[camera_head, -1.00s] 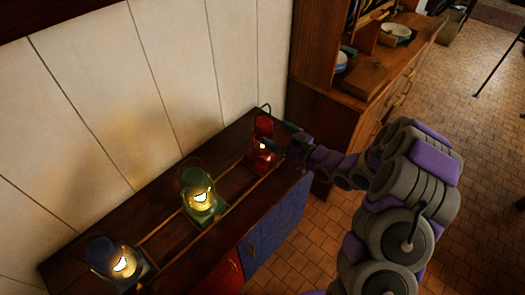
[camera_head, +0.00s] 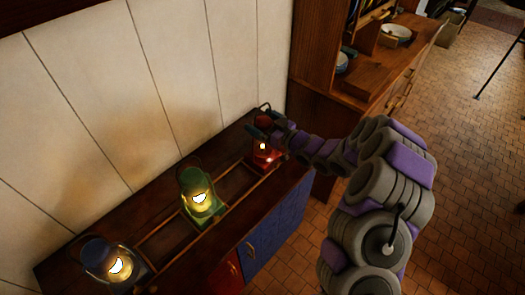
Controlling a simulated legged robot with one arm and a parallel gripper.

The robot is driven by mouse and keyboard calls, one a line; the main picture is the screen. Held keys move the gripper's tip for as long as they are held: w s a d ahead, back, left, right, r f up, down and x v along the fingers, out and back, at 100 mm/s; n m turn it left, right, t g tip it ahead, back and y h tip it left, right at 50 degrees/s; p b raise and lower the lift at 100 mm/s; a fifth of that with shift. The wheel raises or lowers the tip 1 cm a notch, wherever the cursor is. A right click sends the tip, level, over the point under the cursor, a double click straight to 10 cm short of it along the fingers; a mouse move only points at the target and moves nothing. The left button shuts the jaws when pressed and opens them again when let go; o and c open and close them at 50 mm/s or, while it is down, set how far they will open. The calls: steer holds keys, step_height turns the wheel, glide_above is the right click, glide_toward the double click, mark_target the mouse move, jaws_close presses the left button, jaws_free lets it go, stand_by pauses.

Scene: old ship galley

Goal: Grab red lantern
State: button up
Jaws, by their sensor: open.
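The red lantern (camera_head: 266,158) stands lit at the far end of the dark wooden counter, near the wall. My gripper (camera_head: 262,128) is open at the lantern's upper part, with its fingers about the lantern's top. The gripper hides much of the lantern's upper body, and I cannot tell whether the fingers touch it. The lantern's red base and its small glow show below the gripper.
A lit green lantern (camera_head: 199,194) and a lit blue lantern (camera_head: 106,262) stand nearer on the same counter (camera_head: 165,205). A wooden cabinet with bowls (camera_head: 340,98) rises just beyond the red lantern.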

steer(key=c, duration=1.7)
steer(key=shift+r, duration=0.1)
